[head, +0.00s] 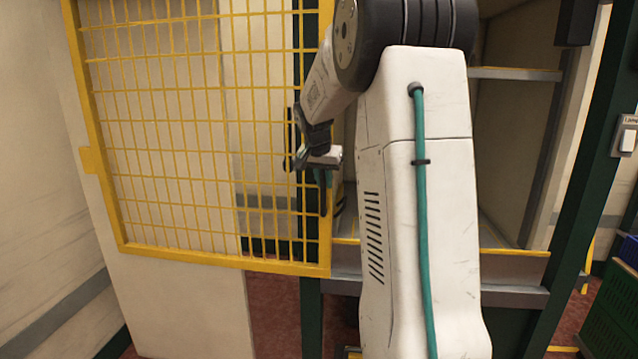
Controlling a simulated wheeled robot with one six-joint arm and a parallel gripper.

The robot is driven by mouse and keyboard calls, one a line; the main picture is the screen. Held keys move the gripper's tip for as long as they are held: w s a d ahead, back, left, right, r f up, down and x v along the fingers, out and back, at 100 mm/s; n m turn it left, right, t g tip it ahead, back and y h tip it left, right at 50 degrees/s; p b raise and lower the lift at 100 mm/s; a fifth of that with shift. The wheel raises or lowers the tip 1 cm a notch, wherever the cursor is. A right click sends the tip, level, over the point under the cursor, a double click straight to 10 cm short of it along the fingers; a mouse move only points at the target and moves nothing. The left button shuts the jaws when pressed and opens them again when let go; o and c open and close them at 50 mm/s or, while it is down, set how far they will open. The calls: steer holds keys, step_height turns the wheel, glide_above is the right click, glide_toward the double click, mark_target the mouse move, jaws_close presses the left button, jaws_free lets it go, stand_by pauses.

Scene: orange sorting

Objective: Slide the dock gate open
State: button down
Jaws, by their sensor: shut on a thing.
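The dock gate (188,150) is a yellow framed wire-mesh panel at the left of the head view. Its right frame edge stands in front of a dark green post, and a gap shows to the right of it. My gripper (321,178) is at the gate's right edge, shut on what looks like the gate's dark upright handle (323,200). My wrist and fingers hide much of the handle and the exact grip.
My white arm blocks the middle of the view. Behind it is a bay with grey shelves (515,74). A light switch (627,140) is on the green post at right. Green crates (612,310) stand at the lower right. A pale wall is at far left.

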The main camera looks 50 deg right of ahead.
steer(key=shift+w+a, duration=0.15)
steer(key=shift+w, duration=0.15)
steer(key=c, duration=1.4)
jaws_free()
steer(key=shift+o, duration=0.2)
steer(key=v, duration=0.7)
steer(key=shift+a+r, duration=0.15)
steer(key=shift+r, duration=0.2)
